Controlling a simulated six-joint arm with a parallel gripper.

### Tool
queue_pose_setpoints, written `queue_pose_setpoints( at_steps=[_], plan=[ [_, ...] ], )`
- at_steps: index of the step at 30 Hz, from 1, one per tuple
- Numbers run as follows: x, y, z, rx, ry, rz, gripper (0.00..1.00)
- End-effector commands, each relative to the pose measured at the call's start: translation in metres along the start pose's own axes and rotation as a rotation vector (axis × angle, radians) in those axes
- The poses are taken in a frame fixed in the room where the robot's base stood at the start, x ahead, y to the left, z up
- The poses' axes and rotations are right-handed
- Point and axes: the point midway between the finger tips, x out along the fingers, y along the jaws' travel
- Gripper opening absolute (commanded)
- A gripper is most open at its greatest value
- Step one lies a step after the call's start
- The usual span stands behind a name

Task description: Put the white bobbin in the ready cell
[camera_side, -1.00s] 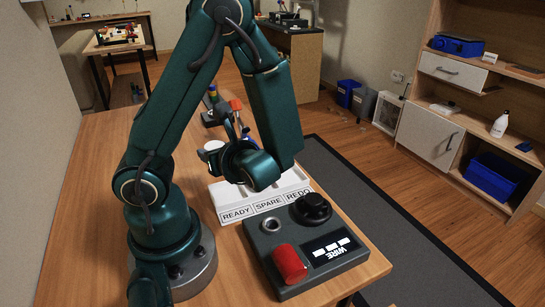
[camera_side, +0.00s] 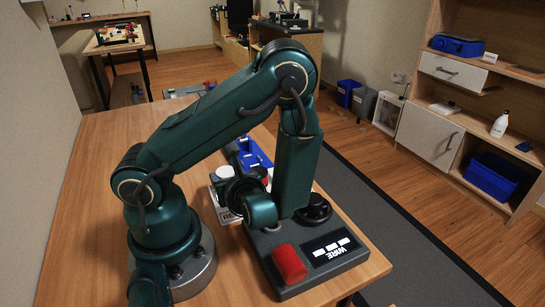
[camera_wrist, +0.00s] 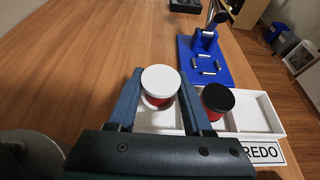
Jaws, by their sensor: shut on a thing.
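The white bobbin (camera_wrist: 160,80) has a white top flange and a red winding. My gripper (camera_wrist: 161,92) is shut on it, one finger on each side. It is upright over the left cell of the white tray (camera_wrist: 255,112); I cannot tell whether its base touches the floor. In the side view, the white bobbin (camera_side: 223,172) shows just left of my gripper (camera_side: 236,184), above the tray's READY end. My wrist partly hides the tray and its labels there.
A black-topped bobbin (camera_wrist: 217,98) sits in the middle cell, close to my right finger. The right cell, by the REDO label (camera_wrist: 262,152), is empty. A blue fixture (camera_wrist: 204,60) with a lever stands behind.

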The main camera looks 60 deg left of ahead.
Motion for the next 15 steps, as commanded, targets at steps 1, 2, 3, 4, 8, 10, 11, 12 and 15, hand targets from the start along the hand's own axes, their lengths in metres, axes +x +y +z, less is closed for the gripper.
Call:
queue_pose_setpoints(
  at_steps=[1,2,3,4,8,10,11,12,15],
  plan=[
    [0.002,0.0,-0.005,0.005,-0.002,0.001,0.0],
    [0.004,0.0,-0.008,0.006,-0.002,0.001,0.0],
    [0.005,0.0,-0.011,0.005,-0.001,0.0,0.0],
    [0.006,0.0,-0.013,0.004,-0.001,0.0,0.0],
    [0.008,0.0,-0.018,0.001,0.0,0.0,0.0],
    [0.008,0.0,-0.019,0.0,0.0,0.0,0.0],
    [0.008,0.0,-0.019,0.0,0.0,0.0,0.0],
    [0.008,0.0,-0.019,0.0,0.0,0.0,0.0],
    [0.008,0.0,-0.019,0.0,0.0,0.0,0.0]
  ],
)
